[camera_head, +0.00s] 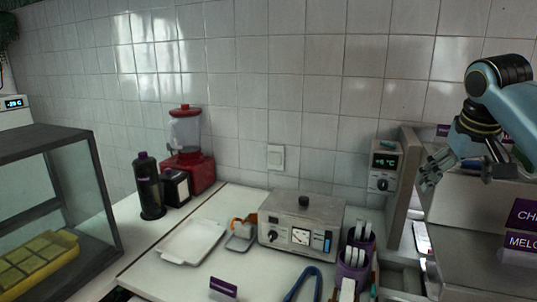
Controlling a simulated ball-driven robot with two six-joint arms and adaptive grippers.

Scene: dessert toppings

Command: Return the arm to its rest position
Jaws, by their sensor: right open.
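My right arm (503,85) comes in at the upper right, light blue with dark joints. My right gripper (456,166) hangs at its end with the jaws apart and nothing visible between them. It is beside the temperature display unit and in front of the metal counter at the right. My left gripper is not in this view.
A metal control box (300,226), purple cups (353,268) with white handles, a white tray (193,240) and a red blender (188,150) stand on the white counter. A grey panel (402,190) and metal topping counter (470,225) are close to my right gripper. A glass case (75,170) is at left.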

